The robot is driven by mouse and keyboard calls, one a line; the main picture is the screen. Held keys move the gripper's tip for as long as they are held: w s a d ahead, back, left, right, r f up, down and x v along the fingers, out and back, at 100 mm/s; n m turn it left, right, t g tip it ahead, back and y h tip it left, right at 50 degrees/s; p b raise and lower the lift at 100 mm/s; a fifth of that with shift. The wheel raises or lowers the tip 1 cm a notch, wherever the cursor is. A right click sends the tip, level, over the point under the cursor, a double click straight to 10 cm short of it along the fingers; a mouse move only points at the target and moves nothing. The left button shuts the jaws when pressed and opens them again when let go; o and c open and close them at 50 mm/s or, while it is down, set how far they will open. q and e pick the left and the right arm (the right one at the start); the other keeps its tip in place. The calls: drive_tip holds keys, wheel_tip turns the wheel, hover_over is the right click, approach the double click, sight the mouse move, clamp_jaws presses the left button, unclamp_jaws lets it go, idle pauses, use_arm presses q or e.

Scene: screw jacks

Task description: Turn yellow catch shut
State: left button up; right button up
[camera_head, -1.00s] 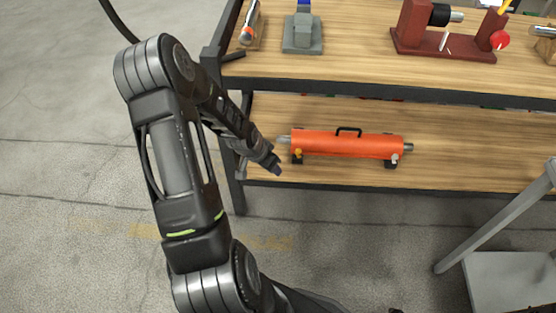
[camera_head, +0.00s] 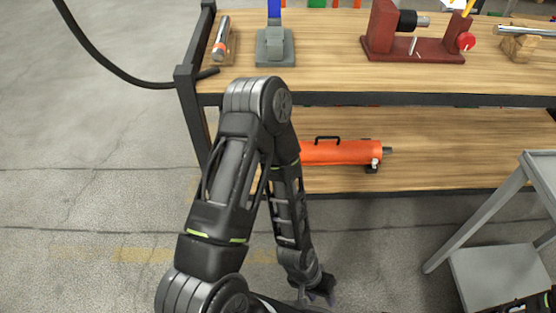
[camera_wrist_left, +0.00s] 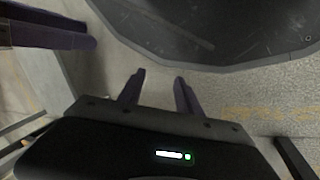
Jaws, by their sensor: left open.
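The orange cylinder (camera_head: 345,152) with a black handle lies on the lower shelf in the head view. My left arm covers its left end, so the yellow catch there is hidden now. A small pale fitting (camera_head: 375,162) shows at its right end. My left gripper (camera_head: 325,290) is low over the floor in front of the shelf, well apart from the cylinder. In the left wrist view its two fingers (camera_wrist_left: 161,78) stand apart with nothing between them.
The bench top (camera_head: 330,80) carries a grey block (camera_head: 275,48), a dark red stand (camera_head: 415,50) and other pieces. A grey metal stand (camera_head: 500,275) is at the right. Open floor (camera_head: 90,220) lies at the left.

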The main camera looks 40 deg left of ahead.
use_arm(q)
drive_tip(key=w+a+r+t+y+b, duration=0.1)
drive_tip(key=w+a+b, duration=0.5)
drive_tip(key=w, duration=0.4)
drive_tip(key=w+a+t+y+b, duration=0.15)
drive_tip(key=w+a+b, duration=0.25)
drive_tip(key=w+a, duration=0.55)
drive_tip(key=w+a+r+n+y+b, duration=0.1)
drive_tip(key=w+a+r+b, duration=0.1)
drive_tip(key=a+r, duration=0.4)
drive_tip(key=w+a+r+n+y+b, duration=0.1)
drive_tip(key=a+r, duration=0.5)
drive_tip(key=a, duration=0.6)
drive_tip(key=w+t+y+b, duration=0.1)
drive_tip(key=w+b, duration=0.1)
drive_tip(key=shift+w+a, duration=0.2)
drive_tip(key=shift+w, duration=0.2)
use_arm(e)
drive_tip(key=w+f+t, duration=0.1)
drive_tip(key=w+f, duration=0.2)
drive_tip(key=f, duration=1.2)
drive_tip(key=shift+w+d+f+m, duration=0.15)
drive_tip(key=shift+d+m, duration=0.15)
drive_tip(key=shift+d, duration=0.15)
use_arm(q)
drive_tip(key=shift+y, duration=0.25)
